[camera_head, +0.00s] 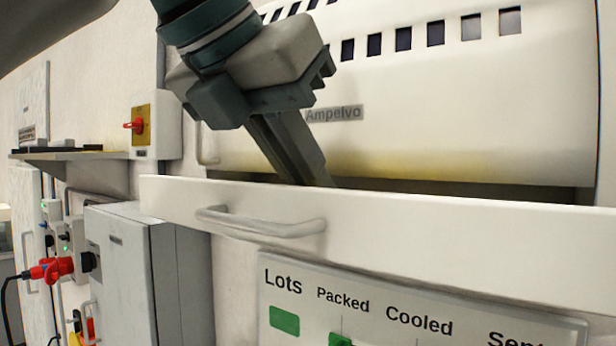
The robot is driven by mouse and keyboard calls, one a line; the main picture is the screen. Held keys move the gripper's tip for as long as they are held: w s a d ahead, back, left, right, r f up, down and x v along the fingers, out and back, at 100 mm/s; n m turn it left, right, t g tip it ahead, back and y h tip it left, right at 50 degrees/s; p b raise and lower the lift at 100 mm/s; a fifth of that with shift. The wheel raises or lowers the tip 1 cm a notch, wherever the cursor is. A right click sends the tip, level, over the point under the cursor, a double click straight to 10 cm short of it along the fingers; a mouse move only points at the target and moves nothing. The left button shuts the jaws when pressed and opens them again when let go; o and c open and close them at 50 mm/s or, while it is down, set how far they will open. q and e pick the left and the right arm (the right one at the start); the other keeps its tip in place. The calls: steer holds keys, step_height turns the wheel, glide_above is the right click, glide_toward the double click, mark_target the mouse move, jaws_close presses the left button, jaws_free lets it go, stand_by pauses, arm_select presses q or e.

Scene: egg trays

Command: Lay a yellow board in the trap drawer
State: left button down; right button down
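The drawer (400,240) is a long white front with a bar handle (262,222), pulled out below a cream machine panel. A dark gap shows behind its top edge. My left gripper (308,176) reaches down at a slant behind the drawer front. Its two grey fingers lie close side by side, and their tips are hidden by the front. I cannot tell whether they hold anything. No yellow board is in view, and the drawer's inside is hidden. My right gripper is not in view.
The cream panel (470,110) with dark slots and an "Ampelvo" label rises behind the drawer. A "Lots" board (400,310) is below it. A grey cabinet (125,270), a shelf (70,155), a red-knobbed switch (140,125) and a red plug (50,270) are at left.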

arm_select(q)
steer(key=c, duration=1.8)
jaws_free()
steer(key=shift+s+a+r+b, duration=0.3)
steer(key=shift+s+r, duration=0.05)
steer(key=shift+r, duration=0.15)
steer(key=b+v, duration=0.3)
steer(key=v, duration=1.3)
steer(key=shift+f, duration=0.1)
